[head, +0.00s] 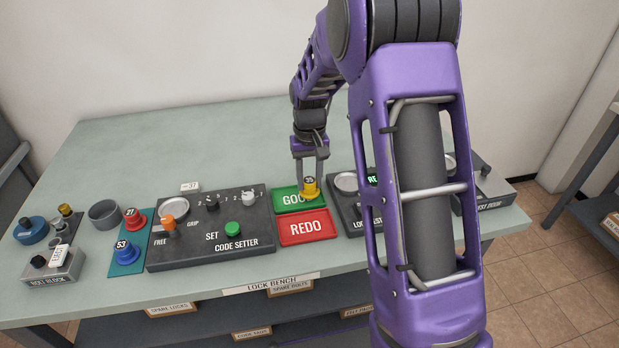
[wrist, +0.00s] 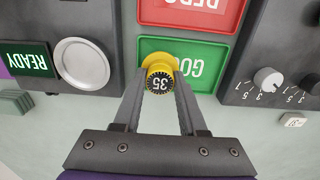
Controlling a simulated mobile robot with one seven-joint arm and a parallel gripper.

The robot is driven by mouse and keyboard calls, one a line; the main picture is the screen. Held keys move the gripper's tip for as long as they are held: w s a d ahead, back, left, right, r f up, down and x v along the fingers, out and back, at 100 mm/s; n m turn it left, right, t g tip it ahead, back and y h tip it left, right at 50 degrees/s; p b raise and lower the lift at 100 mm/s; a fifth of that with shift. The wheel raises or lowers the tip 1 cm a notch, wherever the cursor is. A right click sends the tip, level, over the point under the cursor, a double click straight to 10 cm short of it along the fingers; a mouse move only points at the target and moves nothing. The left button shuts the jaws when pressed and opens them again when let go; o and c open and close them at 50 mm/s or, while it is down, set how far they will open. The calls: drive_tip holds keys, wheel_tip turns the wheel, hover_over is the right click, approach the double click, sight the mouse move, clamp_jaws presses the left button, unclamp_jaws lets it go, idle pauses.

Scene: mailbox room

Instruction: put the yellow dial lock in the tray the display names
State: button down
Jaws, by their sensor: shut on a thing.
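The yellow dial lock (head: 310,187) has a black top marked 35. It stands at the right side of the green GOOD tray (head: 288,208), covering the end of its label. My gripper (head: 309,172) is shut on the lock from above. In the wrist view, the two fingers of my gripper (wrist: 158,92) close on either side of the lock (wrist: 160,68), which is over the green tray (wrist: 205,62). The red REDO tray (head: 307,228) is empty in front of it. The display (wrist: 26,59) reads READY in the wrist view; my arm partly hides it in the head view.
The code setter (head: 250,246) is left of the trays and the lock tester (head: 350,222) right, partly behind my arm. A blue-green mat (head: 127,268) holds a red lock (head: 132,219) and a blue lock (head: 127,252). A bolt block (head: 62,270) stands far left. The bench's back is clear.

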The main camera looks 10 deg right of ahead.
drive_tip(key=shift+f+b, duration=0.45)
drive_tip(key=shift+f, duration=0.4)
drive_tip(key=shift+c, duration=0.7)
unclamp_jaws()
drive_tip(key=shift+r+p, duration=2.3)
drive_tip(key=shift+r, duration=0.75)
